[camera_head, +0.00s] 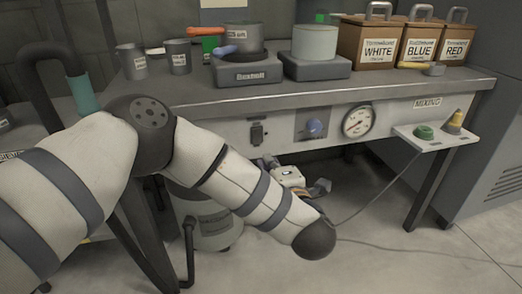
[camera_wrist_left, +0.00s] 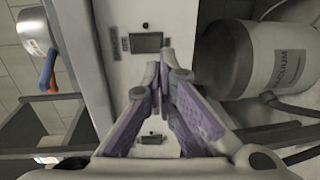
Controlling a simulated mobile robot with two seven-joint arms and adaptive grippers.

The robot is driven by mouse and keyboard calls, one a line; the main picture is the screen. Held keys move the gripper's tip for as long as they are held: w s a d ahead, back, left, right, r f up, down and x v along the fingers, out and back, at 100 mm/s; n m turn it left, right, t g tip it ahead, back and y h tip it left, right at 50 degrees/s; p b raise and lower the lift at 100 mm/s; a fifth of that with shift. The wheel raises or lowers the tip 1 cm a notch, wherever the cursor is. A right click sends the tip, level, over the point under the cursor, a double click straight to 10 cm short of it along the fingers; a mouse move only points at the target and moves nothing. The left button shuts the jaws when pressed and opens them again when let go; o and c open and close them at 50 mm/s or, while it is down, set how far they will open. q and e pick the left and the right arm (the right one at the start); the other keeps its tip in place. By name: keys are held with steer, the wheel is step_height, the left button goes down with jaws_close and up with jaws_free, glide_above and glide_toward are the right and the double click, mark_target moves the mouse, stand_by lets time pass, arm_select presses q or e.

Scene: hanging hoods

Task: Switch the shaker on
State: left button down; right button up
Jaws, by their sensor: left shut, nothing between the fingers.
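Two grey bench units stand on the table: one marked "Rexholt" (camera_head: 240,72) with a metal pot on it, and a second unit (camera_head: 316,68) with a wider pot. I cannot read which is the shaker. A dark switch plate (camera_wrist_left: 146,42) is above the tips, a smaller one (camera_wrist_left: 151,139) below.
A vacuum canister (camera_wrist_left: 268,58) stands beside the gripper, below the bench. A round gauge (camera_head: 357,121) is on the panel. A side shelf (camera_head: 440,141) holds a green button (camera_head: 424,132) and a yellow cone-shaped part (camera_head: 455,122). A cable crosses the floor.

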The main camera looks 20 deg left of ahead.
mark_target(258, 143)
arm_select(q)
steer(key=b+x, duration=0.1)
steer(key=x, duration=0.5)
steer(key=shift+w+a+f, duration=0.15)
steer(key=shift+w, duration=0.05)
steer(key=shift+w+a, duration=0.3)
steer(key=shift+w, duration=0.2)
arm_select(e)
steer(key=shift+s+f, duration=0.2)
steer(key=shift+f, duration=0.45)
